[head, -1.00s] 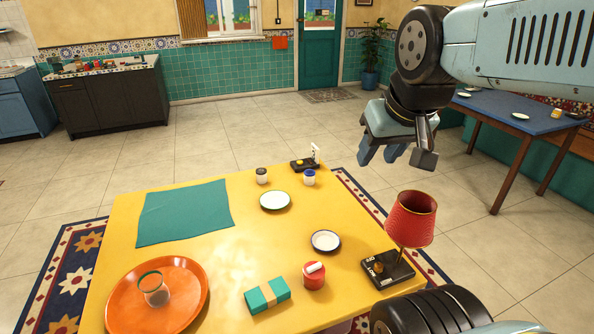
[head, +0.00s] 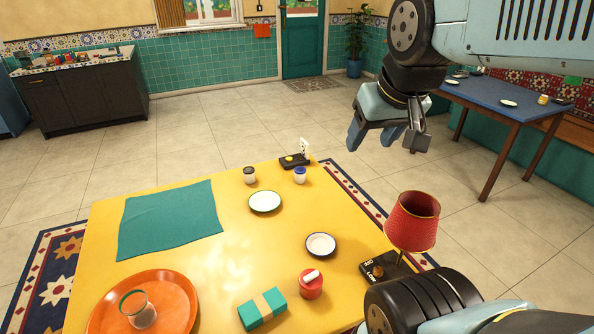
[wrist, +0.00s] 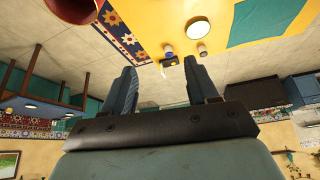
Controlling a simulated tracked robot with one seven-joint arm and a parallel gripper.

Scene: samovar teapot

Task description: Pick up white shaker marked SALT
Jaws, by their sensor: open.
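Two small whitish jars stand at the back of the yellow table: one with a dark lid (head: 249,176) and one with a blue lid (head: 300,176). I cannot read a SALT marking on either, so I cannot tell which is the salt shaker. They also show in the wrist view, the blue-lidded jar (wrist: 168,51) left of the other jar (wrist: 203,52). My gripper (head: 374,138) is open and empty, in the air to the right of the table's back corner, apart from both jars. Its two fingers are spread in the wrist view (wrist: 161,76).
On the yellow table (head: 215,253), a black stand (head: 293,161) sits beside the blue-lidded jar. A plate (head: 265,201), a small bowl (head: 320,245), a red pot (head: 311,288), a red lamp (head: 412,220) and an orange tray (head: 170,305) stand nearer. A blue table (head: 515,112) is right.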

